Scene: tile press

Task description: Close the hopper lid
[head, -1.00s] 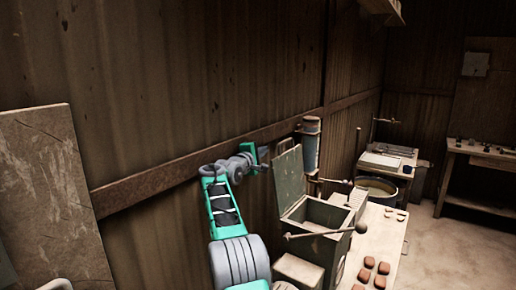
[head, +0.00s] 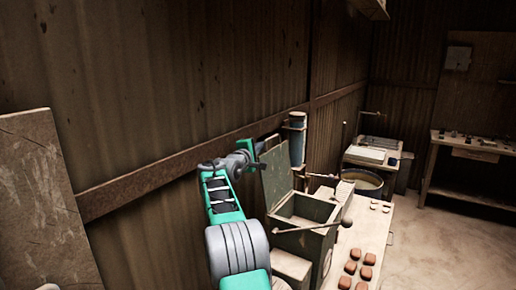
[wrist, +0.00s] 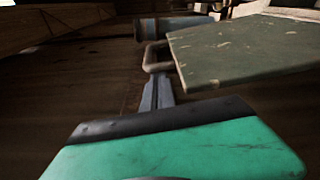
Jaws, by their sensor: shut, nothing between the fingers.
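The hopper (head: 305,238) is a grey-green metal box with its top open. Its lid (head: 276,174) stands raised, nearly upright, on the left side of the opening. In the wrist view the lid (wrist: 240,50) is a worn green plate at the upper right, with a bent metal handle (wrist: 149,62) at its left edge. My gripper (head: 261,146) is at the lid's upper left, on the wall side. In the wrist view its fingers (wrist: 158,82) are shut and empty, their tips close to the handle. I cannot tell whether they touch it.
A blue cylinder (head: 297,141) stands behind the lid near the wall. A long lever with a round end (head: 346,222) crosses the hopper's front. Several red-brown tiles (head: 351,267) lie on the table (head: 372,228) to the right. The corrugated wall (head: 200,80) runs close along the left.

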